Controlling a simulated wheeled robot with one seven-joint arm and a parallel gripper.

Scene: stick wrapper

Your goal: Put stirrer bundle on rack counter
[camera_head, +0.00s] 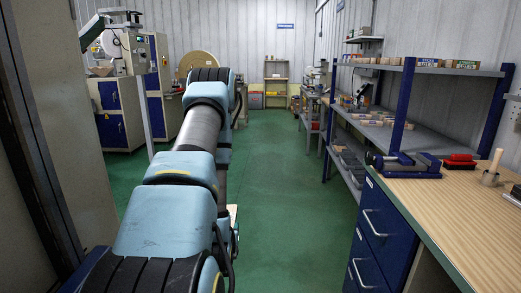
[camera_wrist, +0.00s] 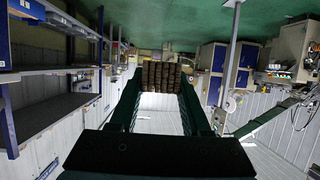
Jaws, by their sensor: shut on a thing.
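In the wrist view, which is upside down, my gripper (camera_wrist: 162,82) is shut on a brown stirrer bundle (camera_wrist: 163,73). The bundle shows as blocky brown bunches between the two dark fingers. In the head view my arm reaches forward over the green floor and hides the gripper and bundle. The rack counter (camera_head: 432,113), which I take to be a grey shelf of the blue-posted rack, runs along the right wall. Grey rack shelves also show at the left of the wrist view (camera_wrist: 48,105), apart from my gripper.
A wooden workbench (camera_head: 445,215) with a blue vise (camera_head: 408,165) and a red brush (camera_head: 460,161) stands at the near right. Small boxes (camera_head: 375,118) sit on the rack. Blue-grey cabinets (camera_head: 118,115) stand at the left. The middle aisle (camera_head: 290,190) is clear.

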